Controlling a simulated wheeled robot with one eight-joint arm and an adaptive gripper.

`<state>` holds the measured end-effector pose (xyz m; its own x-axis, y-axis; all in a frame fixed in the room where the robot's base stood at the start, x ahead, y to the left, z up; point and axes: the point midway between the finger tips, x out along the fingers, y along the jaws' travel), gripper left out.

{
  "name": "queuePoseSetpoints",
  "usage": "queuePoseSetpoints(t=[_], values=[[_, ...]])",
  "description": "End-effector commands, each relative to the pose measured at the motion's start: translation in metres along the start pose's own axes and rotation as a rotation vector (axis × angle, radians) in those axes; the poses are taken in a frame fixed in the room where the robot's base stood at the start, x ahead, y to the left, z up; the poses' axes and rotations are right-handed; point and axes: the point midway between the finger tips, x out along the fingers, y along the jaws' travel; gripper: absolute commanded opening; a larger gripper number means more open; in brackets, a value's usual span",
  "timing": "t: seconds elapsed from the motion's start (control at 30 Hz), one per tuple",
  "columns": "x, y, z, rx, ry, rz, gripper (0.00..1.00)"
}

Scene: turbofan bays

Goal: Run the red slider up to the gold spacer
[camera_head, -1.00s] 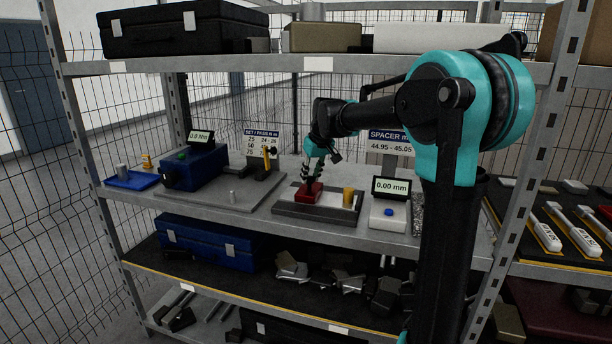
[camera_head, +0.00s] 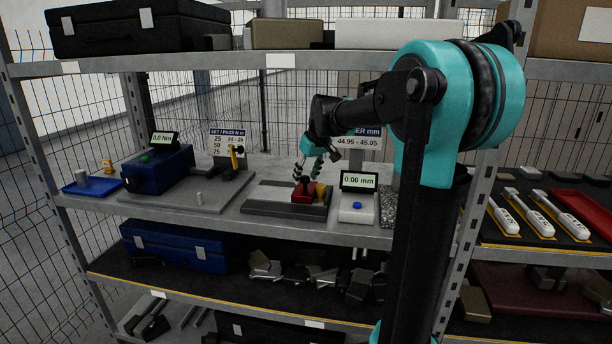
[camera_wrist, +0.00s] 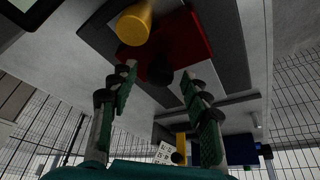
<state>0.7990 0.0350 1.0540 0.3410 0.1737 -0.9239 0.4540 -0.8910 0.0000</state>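The red slider (camera_head: 303,195) sits in a grey fixture tray (camera_head: 268,204) on the middle shelf. The gold spacer (camera_head: 320,189) stands just right of the slider in the head view, with no clear gap. In the wrist view the gold spacer (camera_wrist: 134,24) overlaps the edge of the red slider (camera_wrist: 182,38); contact is hard to confirm. My gripper (camera_head: 306,175) is over the slider. In the wrist view my gripper's fingers (camera_wrist: 158,76) are spread, with the slider's black knob (camera_wrist: 160,71) between and beyond the tips, apart from both.
A white gauge box (camera_head: 357,209) reading 0.00 mm stands right of the tray. A blue torque tester (camera_head: 158,170), a small post stand (camera_head: 236,160) and a blue tray (camera_head: 92,186) are to the left. The upper shelf (camera_head: 280,61) hangs above.

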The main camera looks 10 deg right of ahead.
Motion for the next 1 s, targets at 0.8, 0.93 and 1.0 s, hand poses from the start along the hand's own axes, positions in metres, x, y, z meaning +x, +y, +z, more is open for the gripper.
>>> queuePoseSetpoints(t=[0.8,0.93,1.0], values=[[-0.069,0.001,0.045,0.003,0.0,0.001,0.48],[-0.079,0.0,0.069,0.003,0.0,0.001,0.48],[-0.083,0.0,0.081,0.003,0.0,0.001,0.48]])
